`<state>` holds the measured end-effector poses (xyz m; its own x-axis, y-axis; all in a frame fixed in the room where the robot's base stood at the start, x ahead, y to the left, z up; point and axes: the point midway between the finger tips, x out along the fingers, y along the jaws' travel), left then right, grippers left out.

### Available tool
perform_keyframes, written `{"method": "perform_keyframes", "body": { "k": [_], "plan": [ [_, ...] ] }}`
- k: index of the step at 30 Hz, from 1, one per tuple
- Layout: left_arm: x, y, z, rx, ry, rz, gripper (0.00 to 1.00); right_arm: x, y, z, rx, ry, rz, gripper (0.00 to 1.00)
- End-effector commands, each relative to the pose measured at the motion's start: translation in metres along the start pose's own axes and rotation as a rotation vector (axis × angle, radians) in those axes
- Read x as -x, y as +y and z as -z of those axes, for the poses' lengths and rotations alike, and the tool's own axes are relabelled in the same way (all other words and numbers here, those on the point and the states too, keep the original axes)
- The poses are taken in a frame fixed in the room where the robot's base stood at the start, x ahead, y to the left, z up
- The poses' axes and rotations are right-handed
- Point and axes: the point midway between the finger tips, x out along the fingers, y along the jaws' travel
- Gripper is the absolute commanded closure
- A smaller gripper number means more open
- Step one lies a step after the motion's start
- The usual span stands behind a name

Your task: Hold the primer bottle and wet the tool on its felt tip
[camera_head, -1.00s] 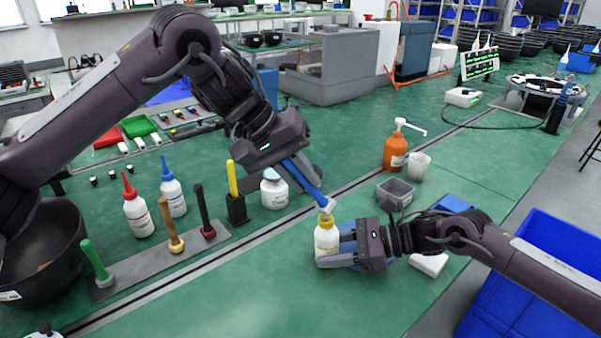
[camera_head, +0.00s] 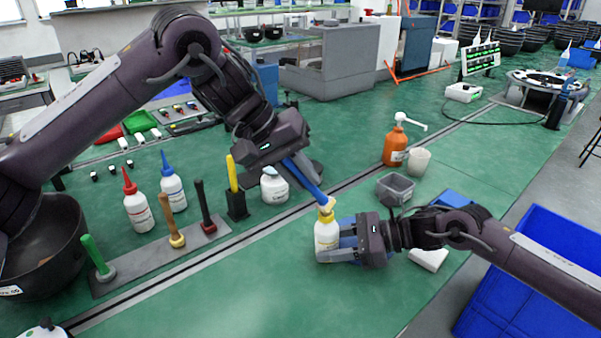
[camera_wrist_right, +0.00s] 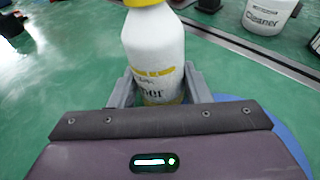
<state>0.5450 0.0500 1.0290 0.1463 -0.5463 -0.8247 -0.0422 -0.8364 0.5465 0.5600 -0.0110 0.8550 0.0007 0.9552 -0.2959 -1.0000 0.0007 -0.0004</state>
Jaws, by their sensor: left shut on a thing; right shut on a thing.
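The primer bottle (camera_head: 327,239) is white with a yellow top and stands upright at the middle of the green bench. My right gripper (camera_head: 342,246) is shut around its lower body from the right. The right wrist view shows the bottle (camera_wrist_right: 155,55) between its two grey fingers (camera_wrist_right: 158,92); the bottle's tip is out of that frame. My left gripper (camera_head: 294,166) is above and shut on a tool with a blue handle (camera_head: 309,186). The tool slants down to the right, its small yellowish end at the bottle's top. They seem to touch; the felt tip itself is hidden.
A white cleaner jar (camera_head: 274,188) stands left of the bottle. A grey bin (camera_head: 394,190), orange pump bottle (camera_head: 395,148) and white cup (camera_head: 419,161) are at the right. A rack strip (camera_head: 150,262) with upright handles lies left. The front bench is clear.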

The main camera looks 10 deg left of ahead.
Motion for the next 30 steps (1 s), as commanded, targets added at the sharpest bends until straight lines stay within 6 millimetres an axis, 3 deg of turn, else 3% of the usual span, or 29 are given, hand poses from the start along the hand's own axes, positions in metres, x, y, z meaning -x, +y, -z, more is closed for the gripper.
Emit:
{"method": "perform_keyframes", "body": {
  "k": [8,30],
  "plan": [
    [0.002,0.002,0.001,0.000,0.000,0.001,1.00,-0.001,0.001,0.002,-0.004,0.002,-0.003,0.70],
    [0.051,0.034,0.009,-0.001,0.001,0.001,1.00,-0.001,0.001,0.002,-0.004,0.003,-0.002,0.70]
  ]
}}
